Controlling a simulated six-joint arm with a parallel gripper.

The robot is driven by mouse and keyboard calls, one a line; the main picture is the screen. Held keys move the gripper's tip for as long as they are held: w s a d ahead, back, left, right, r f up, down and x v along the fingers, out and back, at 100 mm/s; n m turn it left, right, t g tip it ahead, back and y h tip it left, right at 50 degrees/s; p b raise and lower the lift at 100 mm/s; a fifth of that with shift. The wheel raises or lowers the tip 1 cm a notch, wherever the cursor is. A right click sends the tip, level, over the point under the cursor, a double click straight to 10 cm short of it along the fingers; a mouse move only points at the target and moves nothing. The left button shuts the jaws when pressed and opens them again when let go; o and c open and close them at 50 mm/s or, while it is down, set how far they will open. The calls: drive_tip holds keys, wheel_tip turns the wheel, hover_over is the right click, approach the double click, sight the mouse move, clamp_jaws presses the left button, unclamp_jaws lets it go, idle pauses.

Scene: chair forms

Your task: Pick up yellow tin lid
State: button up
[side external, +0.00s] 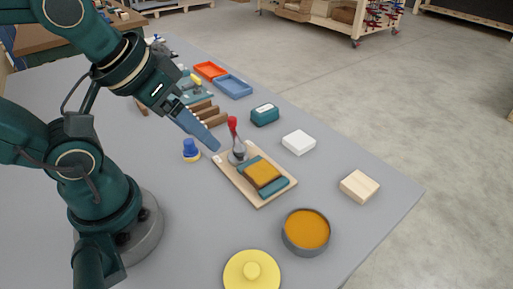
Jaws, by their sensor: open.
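My gripper (215,146) has blue fingers and hangs above the table near the wooden board, well up and left of the lid. It is open and I see nothing held in it. An open round tin (306,231) with an orange filling stands right of the lid, apart from it.
A wooden board (222,172) carries a teal block with an orange pad and a red-handled tool (233,127). A blue-topped piece (191,149), a white block (298,142), a wooden block (360,186), a teal box (265,114) and trays (233,86) stand around.

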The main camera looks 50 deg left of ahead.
drive_tip(key=n, duration=0.2)
drive_tip(key=n+g, duration=0.6)
drive_tip(key=n, duration=0.4)
hover_over(252, 268)
wheel_tip(252, 268, down, 9)
drive_tip(key=shift+r, duration=0.1)
drive_tip(key=shift+f, duration=2.55)
clamp_jaws()
